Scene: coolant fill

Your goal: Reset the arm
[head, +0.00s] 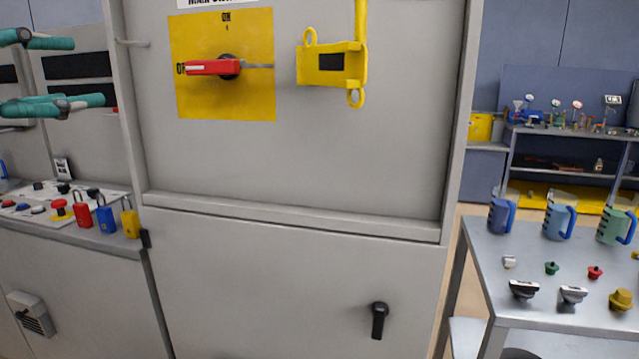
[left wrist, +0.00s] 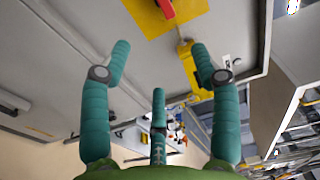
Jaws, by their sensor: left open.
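My left gripper (head: 62,72) shows at the left edge of the head view, its teal fingers spread apart. In the left wrist view its fingers (left wrist: 158,85) are also apart, with nothing between them. A grey cabinet (head: 290,160) stands ahead, with a red rotary switch handle (head: 212,67) on a yellow plate (head: 228,100). The handle points left toward the OFF side. A yellow hasp-like bracket (head: 331,82) is on the panel to its right. My right gripper is not in view.
At left, a console ledge holds red (head: 82,216), blue (head: 107,219) and yellow (head: 130,223) padlocks and several buttons. At right, a metal table (head: 482,262) carries jugs (head: 559,221) and several caps. A shelf (head: 570,132) stands behind it.

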